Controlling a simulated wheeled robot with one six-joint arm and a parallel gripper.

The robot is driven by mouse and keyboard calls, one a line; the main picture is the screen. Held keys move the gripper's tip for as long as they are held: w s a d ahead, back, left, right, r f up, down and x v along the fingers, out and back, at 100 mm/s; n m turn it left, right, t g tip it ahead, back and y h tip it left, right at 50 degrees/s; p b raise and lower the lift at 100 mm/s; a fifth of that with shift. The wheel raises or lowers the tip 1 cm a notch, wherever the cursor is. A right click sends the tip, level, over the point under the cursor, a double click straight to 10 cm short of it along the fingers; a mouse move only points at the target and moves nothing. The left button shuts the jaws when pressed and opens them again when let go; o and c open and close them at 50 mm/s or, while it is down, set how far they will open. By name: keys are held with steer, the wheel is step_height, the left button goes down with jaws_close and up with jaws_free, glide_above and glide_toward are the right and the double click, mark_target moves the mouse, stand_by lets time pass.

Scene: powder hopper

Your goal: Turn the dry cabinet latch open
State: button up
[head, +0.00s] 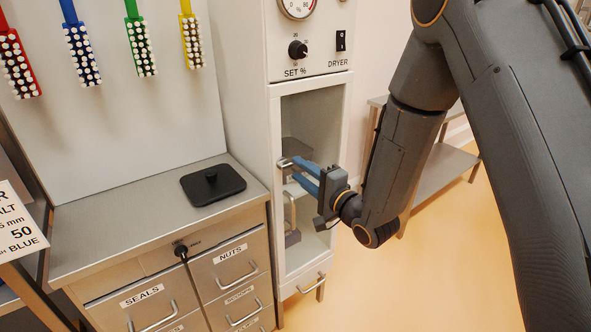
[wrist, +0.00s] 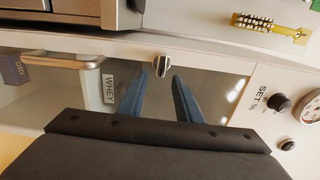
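The dry cabinet (head: 278,110) is a tall pale cabinet with a glazed door (head: 318,110). Its latch (head: 284,163) is a small metal knob on the left edge of the door frame. In the wrist view the latch (wrist: 162,66) shows just beyond the fingertips, between their lines. My gripper (head: 298,168) has blue fingers and reaches the door from the right. In the wrist view my gripper (wrist: 160,78) is open, with one finger to each side and nothing held. I cannot tell whether the fingers touch the latch.
A metal door handle (head: 290,212) is below the latch. A set knob (head: 298,49) and dryer switch (head: 341,40) are above the door. A steel counter (head: 110,222) with drawers and a black lidded item (head: 212,186) stands at left. Open floor lies at right.

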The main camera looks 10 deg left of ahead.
steer(key=shift+b+v, duration=0.45)
steer(key=shift+v, duration=1.85)
steer(key=d+f+n+g+h, duration=0.25)
steer(key=d+h, duration=0.35)
steer(key=d, duration=0.4)
steer(key=d+f+n+g+h, duration=0.1)
steer(key=d+f+n+h, duration=0.3)
steer(key=d, duration=0.6)
steer(key=s+d+r+n+g+h, duration=0.1)
steer(key=s+d, duration=0.4)
steer(key=s, duration=0.5)
steer(key=s+d+r+g+h, duration=0.1)
steer(key=s+d+g, duration=0.4)
steer(key=s, duration=0.6)
steer(key=shift+d+n+g+h, duration=0.35)
steer(key=shift+g+h, duration=0.4)
steer(key=shift+h, duration=0.15)
